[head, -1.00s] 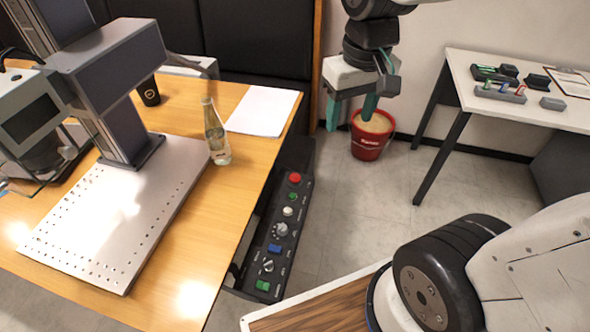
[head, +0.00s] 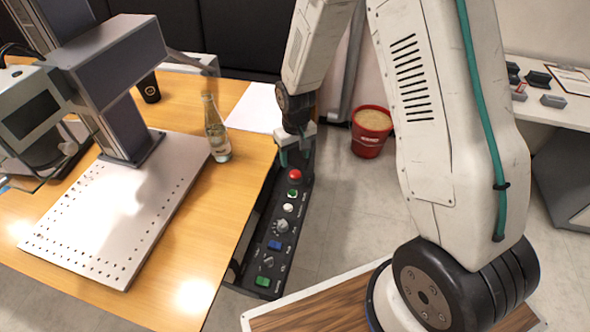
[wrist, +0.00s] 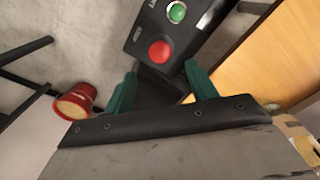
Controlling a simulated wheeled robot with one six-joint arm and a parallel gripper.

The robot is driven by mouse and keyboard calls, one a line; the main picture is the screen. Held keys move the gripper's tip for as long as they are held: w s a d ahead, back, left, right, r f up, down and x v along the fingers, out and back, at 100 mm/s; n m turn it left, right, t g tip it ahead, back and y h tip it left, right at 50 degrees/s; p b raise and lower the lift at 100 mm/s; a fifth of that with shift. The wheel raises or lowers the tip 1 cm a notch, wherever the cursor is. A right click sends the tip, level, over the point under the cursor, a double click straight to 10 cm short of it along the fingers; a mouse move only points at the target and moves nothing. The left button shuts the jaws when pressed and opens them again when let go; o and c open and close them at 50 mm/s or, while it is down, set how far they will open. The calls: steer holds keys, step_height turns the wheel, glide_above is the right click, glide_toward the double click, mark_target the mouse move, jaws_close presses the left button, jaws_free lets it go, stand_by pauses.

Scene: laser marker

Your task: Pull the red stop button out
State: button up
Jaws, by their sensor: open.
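The red stop button (head: 295,175) is a round red cap at the far end of the black control panel (head: 262,262), beside the wooden table. In the wrist view the red button (wrist: 161,51) shows just beyond the fingertips, roughly between them. My gripper (head: 297,158) is close to the panel's far end, near the button. In the wrist view my gripper (wrist: 163,80) has its two green fingers spread apart with nothing between them. Whether the fingertips are level with the cap cannot be told.
The panel also has a green button (head: 293,193), a white button, a knob and a blue switch. The wooden table (head: 215,262) with a glass bottle (head: 216,130) lies close on the left. A red bucket (head: 370,132) stands on the floor to the right.

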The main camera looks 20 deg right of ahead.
mark_target(295, 173)
step_height(295, 173, down, 7)
steer(key=shift+r, duration=0.15)
